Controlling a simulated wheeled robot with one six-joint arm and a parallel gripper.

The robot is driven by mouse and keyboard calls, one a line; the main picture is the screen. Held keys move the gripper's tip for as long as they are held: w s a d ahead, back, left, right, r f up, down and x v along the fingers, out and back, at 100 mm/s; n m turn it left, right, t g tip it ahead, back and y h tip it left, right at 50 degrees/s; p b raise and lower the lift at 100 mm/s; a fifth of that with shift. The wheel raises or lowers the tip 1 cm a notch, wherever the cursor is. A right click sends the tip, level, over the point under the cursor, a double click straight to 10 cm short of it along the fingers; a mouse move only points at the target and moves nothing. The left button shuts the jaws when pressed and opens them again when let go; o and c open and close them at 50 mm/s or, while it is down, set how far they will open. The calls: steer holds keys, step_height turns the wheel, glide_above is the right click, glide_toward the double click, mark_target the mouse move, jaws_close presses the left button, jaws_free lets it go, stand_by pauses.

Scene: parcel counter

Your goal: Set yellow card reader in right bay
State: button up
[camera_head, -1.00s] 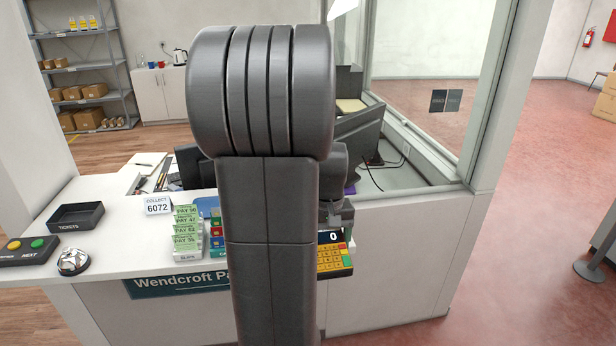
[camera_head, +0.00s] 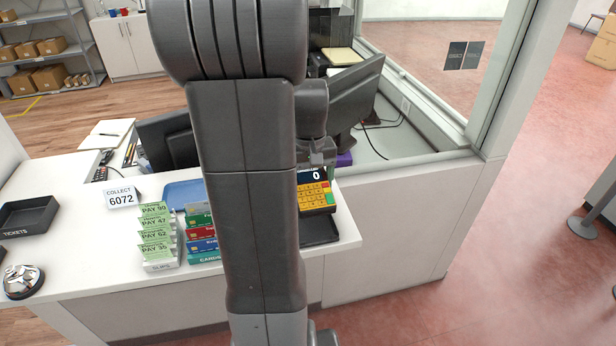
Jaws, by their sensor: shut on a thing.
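The yellow card reader (camera_head: 314,198) has a dark screen reading 0 and yellow keys with red and green ones at the side. My gripper (camera_head: 325,167) is shut on its upper end, largely hidden behind my arm. The reader is tilted with its keys facing me, at the counter's right end. A black tray-like holder (camera_head: 322,231) shows just below the reader; its left part is hidden by my arm. I cannot tell whether the reader touches it, or see how its bays are divided.
A card rack (camera_head: 201,240), a slip rack (camera_head: 160,245), a blue tray (camera_head: 182,194) and a COLLECT sign (camera_head: 121,196) stand left of my arm. A monitor (camera_head: 352,92) and the glass partition stand behind. The counter (camera_head: 347,222) ends just right of the holder.

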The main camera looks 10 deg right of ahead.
steer(key=shift+f+b, duration=1.95)
steer(key=shift+f, duration=0.65)
steer(key=shift+f, duration=0.6)
steer(key=o, duration=1.3)
steer(key=shift+c, duration=0.2)
steer(key=shift+b, duration=0.3)
step_height(320, 180, up, 14)
steer(key=shift+f, duration=0.1)
step_height(320, 180, down, 14)
steer(key=shift+r, duration=0.25)
